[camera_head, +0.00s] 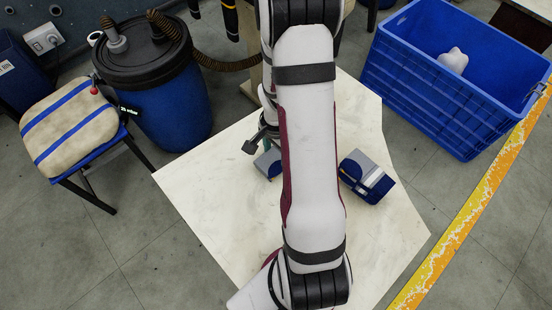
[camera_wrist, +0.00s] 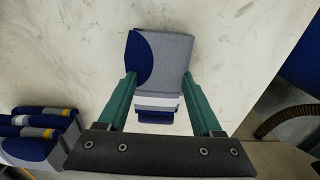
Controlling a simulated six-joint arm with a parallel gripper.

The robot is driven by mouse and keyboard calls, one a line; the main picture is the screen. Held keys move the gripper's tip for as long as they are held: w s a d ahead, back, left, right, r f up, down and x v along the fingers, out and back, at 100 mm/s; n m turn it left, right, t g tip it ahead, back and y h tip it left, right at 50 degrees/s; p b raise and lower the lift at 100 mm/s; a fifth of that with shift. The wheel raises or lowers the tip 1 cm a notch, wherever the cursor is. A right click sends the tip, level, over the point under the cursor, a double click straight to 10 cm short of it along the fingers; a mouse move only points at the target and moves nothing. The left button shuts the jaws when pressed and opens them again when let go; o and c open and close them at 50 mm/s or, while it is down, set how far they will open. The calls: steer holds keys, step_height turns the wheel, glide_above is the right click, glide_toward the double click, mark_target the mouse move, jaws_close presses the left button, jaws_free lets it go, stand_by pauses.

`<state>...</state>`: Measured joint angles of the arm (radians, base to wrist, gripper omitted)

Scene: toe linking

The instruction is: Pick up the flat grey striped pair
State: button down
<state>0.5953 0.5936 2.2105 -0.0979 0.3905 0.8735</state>
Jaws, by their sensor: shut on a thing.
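My gripper (camera_wrist: 159,78) has its two green fingers shut on a flat grey pair (camera_wrist: 172,52) with a navy patch, a white stripe and a navy end. The fingers press on its left and right sides. In the head view the pair (camera_head: 267,163) shows partly at the left of my arm, under my gripper (camera_head: 266,147). The arm hides the rest. I cannot tell whether it touches the table or hangs just above it.
Another grey and navy sock bundle (camera_head: 367,177) with pale stripes lies on the pale table (camera_head: 225,195) right of my arm. It also shows in the wrist view (camera_wrist: 30,148). A blue crate (camera_head: 430,95) holding a white object (camera_head: 453,60) stands at the upper right.

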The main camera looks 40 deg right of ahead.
steer(key=shift+r, duration=0.45)
steer(key=r, duration=0.3)
steer(key=s+r, duration=0.1)
steer(key=shift+d+r, duration=0.2)
steer(key=shift+d, duration=0.1)
steer(key=s+d+r, duration=0.4)
steer(key=s+r, duration=0.2)
steer(key=s, duration=0.3)
steer(key=shift+s+d, duration=0.15)
steer(key=shift+s, duration=0.2)
steer(key=c, duration=0.6)
jaws_free()
steer(key=shift+r, duration=0.1)
jaws_close()
steer(key=s+d+r+m, duration=0.6)
steer(key=s+r+m, duration=0.1)
steer(key=m, duration=1.1)
steer(key=shift+s+d+r, duration=0.15)
steer(key=shift+s+d, duration=0.1)
steer(key=shift+s, duration=0.55)
